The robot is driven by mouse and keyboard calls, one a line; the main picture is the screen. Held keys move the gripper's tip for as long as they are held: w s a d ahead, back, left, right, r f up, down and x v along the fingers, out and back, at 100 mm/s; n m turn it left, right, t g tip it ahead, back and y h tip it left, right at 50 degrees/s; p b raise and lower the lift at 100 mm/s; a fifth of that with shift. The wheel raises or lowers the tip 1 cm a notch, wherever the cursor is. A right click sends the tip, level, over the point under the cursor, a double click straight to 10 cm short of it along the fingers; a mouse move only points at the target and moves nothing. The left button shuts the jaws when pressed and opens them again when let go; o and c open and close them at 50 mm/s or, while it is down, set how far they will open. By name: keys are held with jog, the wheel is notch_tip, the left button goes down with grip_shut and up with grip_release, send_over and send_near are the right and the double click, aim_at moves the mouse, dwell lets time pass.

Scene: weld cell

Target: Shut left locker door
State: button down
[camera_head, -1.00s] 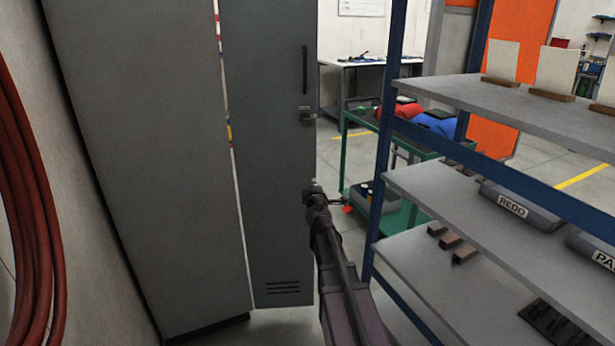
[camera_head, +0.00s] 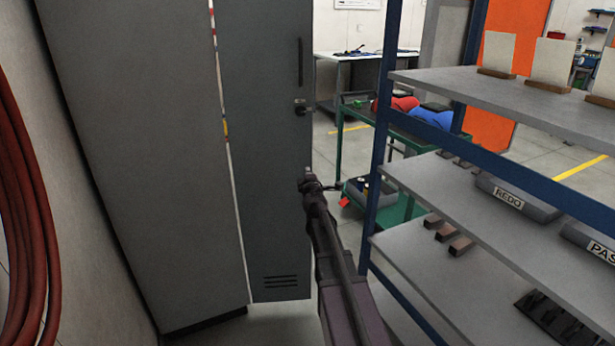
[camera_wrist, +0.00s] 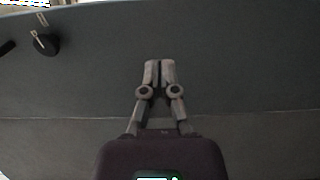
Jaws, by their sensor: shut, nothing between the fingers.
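The left locker door (camera_head: 266,150) is a grey panel with a dark vertical handle, a latch (camera_head: 303,107) and vent slots near its bottom. It stands ajar, with a narrow light gap along its edge beside the grey locker body (camera_head: 150,160). My gripper (camera_head: 308,172) is shut and empty, at the door's right edge below the latch. In the wrist view my gripper (camera_wrist: 159,66) points at the grey door surface (camera_wrist: 230,75), with the latch (camera_wrist: 45,42) at upper left. I cannot tell whether the fingertips touch the door.
A blue-framed shelf rack (camera_head: 450,200) with bins and small parts stands close on the right of my arm. A green cart (camera_head: 395,130) and a workbench (camera_head: 355,60) are behind. Red hoses (camera_head: 30,200) hang on the left wall.

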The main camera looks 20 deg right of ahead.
aim_at(305, 156)
jog(key=x, duration=1)
jog(key=shift+w+d, duration=0.1)
jog(key=shift+w, duration=0.25)
